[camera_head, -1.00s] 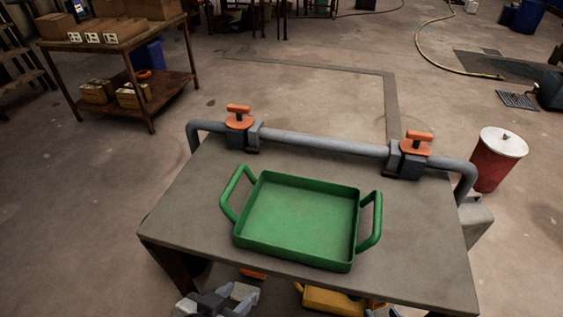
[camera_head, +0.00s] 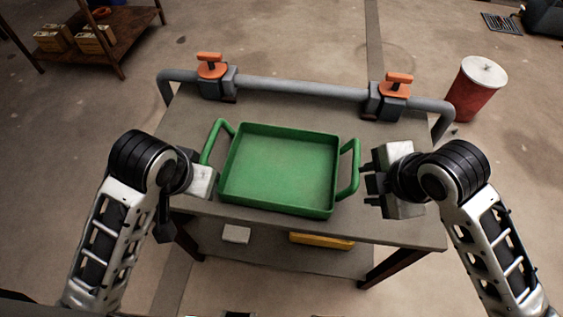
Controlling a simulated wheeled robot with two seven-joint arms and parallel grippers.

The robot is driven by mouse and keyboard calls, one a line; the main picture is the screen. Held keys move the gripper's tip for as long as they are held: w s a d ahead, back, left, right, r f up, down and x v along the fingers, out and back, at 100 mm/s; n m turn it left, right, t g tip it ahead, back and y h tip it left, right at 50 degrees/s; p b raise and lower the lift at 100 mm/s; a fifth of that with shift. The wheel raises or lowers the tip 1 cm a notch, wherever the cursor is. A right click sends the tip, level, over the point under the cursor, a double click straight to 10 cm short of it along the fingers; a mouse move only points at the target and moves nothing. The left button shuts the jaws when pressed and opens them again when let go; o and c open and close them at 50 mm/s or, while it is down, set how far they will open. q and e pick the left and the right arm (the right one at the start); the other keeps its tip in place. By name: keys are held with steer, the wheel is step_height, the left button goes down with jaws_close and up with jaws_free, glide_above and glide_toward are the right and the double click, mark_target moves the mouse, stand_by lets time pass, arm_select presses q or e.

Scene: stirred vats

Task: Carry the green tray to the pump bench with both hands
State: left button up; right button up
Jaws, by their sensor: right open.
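The green tray (camera_head: 278,170) sits flat and empty on a grey-topped bench (camera_head: 400,225), with a loop handle at its left and right ends. My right gripper (camera_head: 369,184) is open, just right of the tray's right handle (camera_head: 354,168), with a small gap showing between them. My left gripper (camera_head: 203,182) is beside the lower end of the left handle (camera_head: 211,142). Its fingers are hard to make out, and I cannot tell whether it touches the handle. I cannot tell whether this bench is the pump bench.
A grey pipe (camera_head: 300,88) with two orange-handled valves (camera_head: 210,66) runs along the bench's far edge. A yellow item (camera_head: 322,241) lies on the lower shelf. A red drum with a white lid (camera_head: 477,88) stands at right. A brown shelf table (camera_head: 105,35) stands back left.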

arm_select(q)
steer(key=y, duration=0.1)
glide_toward(207, 148)
step_height(207, 148, up, 2)
steer(key=s, duration=0.2)
steer(key=shift+w+d+r+t+y, duration=0.2)
steer(key=shift+d+r+t+y, duration=0.1)
steer(key=shift+d, duration=0.05)
arm_select(e)
steer(key=w+d+r+n+h, duration=0.1)
steer(key=w+r+n, duration=0.3)
steer(key=n, duration=0.9)
steer(key=shift+w+d, duration=0.55)
steer(key=shift+w, duration=0.7)
arm_select(q)
steer(key=shift+f, duration=0.1)
steer(key=x, duration=1.5)
steer(key=shift+w+d+f, duration=0.1)
steer(key=shift+w+f, duration=0.05)
steer(key=shift+f, duration=0.2)
arm_select(e)
steer(key=x, duration=1.5)
steer(key=shift+w+a+f, duration=0.15)
steer(key=shift+f, duration=0.2)
arm_select(q)
jaws_close()
arm_select(e)
jaws_close()
